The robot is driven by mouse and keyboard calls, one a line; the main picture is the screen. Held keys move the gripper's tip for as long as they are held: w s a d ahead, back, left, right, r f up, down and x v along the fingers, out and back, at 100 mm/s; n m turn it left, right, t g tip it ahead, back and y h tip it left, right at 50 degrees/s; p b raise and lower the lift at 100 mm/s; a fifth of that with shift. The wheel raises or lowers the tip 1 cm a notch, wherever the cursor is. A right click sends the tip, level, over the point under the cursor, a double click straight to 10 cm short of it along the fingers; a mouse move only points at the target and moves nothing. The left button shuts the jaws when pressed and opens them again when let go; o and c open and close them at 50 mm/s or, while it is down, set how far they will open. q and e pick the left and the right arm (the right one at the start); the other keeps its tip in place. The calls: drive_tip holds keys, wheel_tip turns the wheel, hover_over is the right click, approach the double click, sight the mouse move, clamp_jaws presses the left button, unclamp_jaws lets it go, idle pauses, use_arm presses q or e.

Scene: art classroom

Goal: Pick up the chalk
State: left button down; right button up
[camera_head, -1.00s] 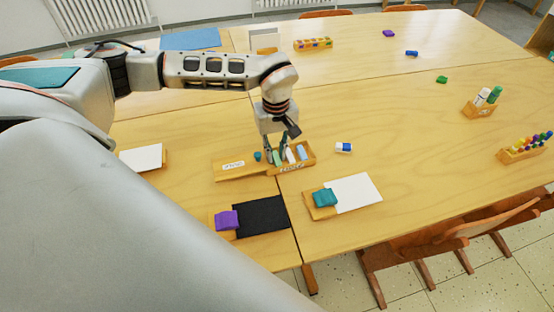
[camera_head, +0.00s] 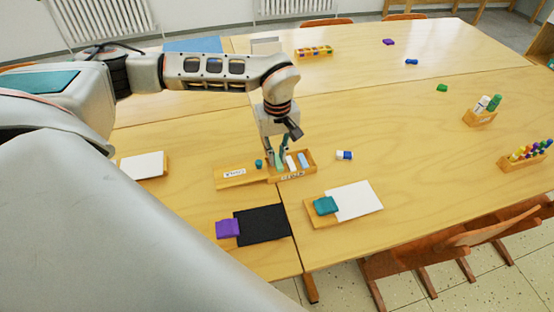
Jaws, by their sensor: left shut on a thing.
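A wooden chalk tray (camera_head: 312,170) with a label on its front stands near the middle of the table. It holds a white chalk (camera_head: 291,163) and a blue chalk (camera_head: 303,160), side by side. My left gripper (camera_head: 278,163) points down into the tray's left part. It is shut on a green chalk (camera_head: 283,161), left of the white one; the fingers partly hide it. I cannot tell whether this chalk is clear of the tray floor. My right gripper is not in view.
A labelled wooden box (camera_head: 234,175) adjoins the tray, with a small teal object (camera_head: 259,164) near it. A blue-and-white eraser (camera_head: 344,155) lies to the right. In front are a teal cloth (camera_head: 325,206), white paper (camera_head: 358,200), a purple cloth (camera_head: 228,229) and a black sheet (camera_head: 262,224).

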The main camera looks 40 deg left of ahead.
sight(277, 159)
use_arm(q)
wheel_tip(277, 159, up, 18)
drive_tip(key=p, duration=0.1)
drive_tip(key=shift+p, duration=0.4)
drive_tip(key=shift+f, duration=0.15)
